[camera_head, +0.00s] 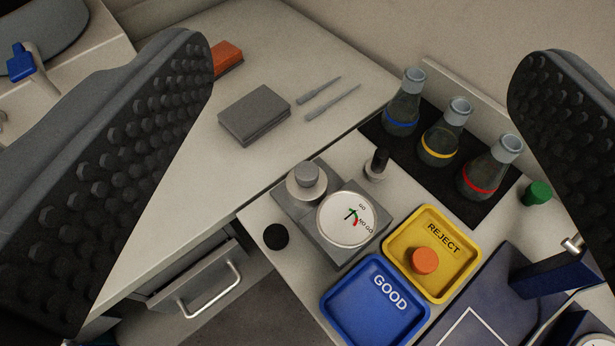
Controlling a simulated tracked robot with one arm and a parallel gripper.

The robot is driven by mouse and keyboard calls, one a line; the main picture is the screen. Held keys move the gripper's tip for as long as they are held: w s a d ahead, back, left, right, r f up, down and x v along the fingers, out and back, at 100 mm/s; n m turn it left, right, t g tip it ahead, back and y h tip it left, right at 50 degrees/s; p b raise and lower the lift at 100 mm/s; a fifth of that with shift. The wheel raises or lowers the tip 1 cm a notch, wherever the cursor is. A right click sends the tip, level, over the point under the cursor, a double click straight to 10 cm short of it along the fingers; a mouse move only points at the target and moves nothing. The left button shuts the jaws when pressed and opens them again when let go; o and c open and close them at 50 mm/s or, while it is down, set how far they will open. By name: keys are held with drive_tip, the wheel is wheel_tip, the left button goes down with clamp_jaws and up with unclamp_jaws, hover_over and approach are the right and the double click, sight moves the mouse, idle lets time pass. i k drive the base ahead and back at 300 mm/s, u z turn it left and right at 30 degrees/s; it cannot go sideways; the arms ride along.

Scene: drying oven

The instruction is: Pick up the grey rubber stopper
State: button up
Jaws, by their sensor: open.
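A short grey cylinder (307,175), which looks like the grey rubber stopper, stands on the round pale plate of a grey gauge block (345,255). The block's white dial (346,219) reads GO and NO GO. My gripper (360,55) is open, with its black studded fingers wide apart at the left and right of the view. Nothing is between the fingertips; the grey cylinder shows lower down in the gap, apart from both fingers.
A yellow REJECT tray (473,267) holds an orange stopper (425,260); a blue GOOD tray (335,310) is beside it. Several banded flasks stand on a black mat (433,178). A green stopper (538,193), black disc (275,236) and small dark-topped piece (378,163) are nearby.

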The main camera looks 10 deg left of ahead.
sight(306, 172)
drive_tip(key=u, duration=0.6)
drive_tip(key=k, duration=1.3)
drive_tip(key=z, duration=0.35)
drive_tip(key=i, duration=1)
drive_tip(key=u, duration=0.05)
